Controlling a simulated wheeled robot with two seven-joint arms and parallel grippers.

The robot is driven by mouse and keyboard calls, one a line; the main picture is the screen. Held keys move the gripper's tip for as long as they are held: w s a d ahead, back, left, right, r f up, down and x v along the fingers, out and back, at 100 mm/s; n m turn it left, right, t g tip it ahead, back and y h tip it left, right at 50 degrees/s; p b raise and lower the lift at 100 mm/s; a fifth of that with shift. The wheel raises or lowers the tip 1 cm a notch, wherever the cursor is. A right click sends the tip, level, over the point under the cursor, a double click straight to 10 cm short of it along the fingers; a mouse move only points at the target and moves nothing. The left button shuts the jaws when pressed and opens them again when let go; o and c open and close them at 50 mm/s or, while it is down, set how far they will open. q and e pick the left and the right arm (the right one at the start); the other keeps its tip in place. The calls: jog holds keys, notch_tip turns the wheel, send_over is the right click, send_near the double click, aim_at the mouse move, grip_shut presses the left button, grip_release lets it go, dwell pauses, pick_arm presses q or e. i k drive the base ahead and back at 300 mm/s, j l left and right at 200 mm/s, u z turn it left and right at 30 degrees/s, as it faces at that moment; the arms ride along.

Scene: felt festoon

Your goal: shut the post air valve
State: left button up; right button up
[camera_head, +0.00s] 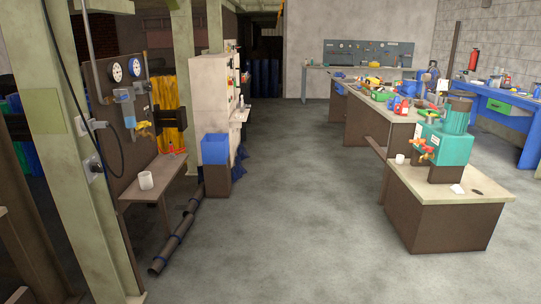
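On the left, a panel (113,105) behind a pale green post (60,80) bears two round gauges (125,69) and a grey-blue air unit (127,110). A small yellow valve-like fitting (144,129) sits just right of that unit. An orange-red fitting (173,150) shows lower down, near the bench's far end. I cannot tell for sure which fitting is the post air valve, nor whether either is open or shut. Neither of my grippers is in view.
A narrow bench (158,186) with a white cup (146,180) stands below the panel. Dark pipes (178,237) lie on the floor beside it. A workbench (450,200) with a teal machine (446,140) stands right. The middle floor is clear.

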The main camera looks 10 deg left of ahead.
aim_at(123, 97)
jog(key=i+j+u, duration=0.15)
jog(key=i+u, duration=0.65)
jog(key=i+l+u, duration=0.1)
jog(key=i+u, duration=0.3)
jog(key=i+j, duration=0.1)
jog(key=i, duration=0.25)
jog(key=i+j+u, duration=0.15)
jog(key=i, duration=0.2)
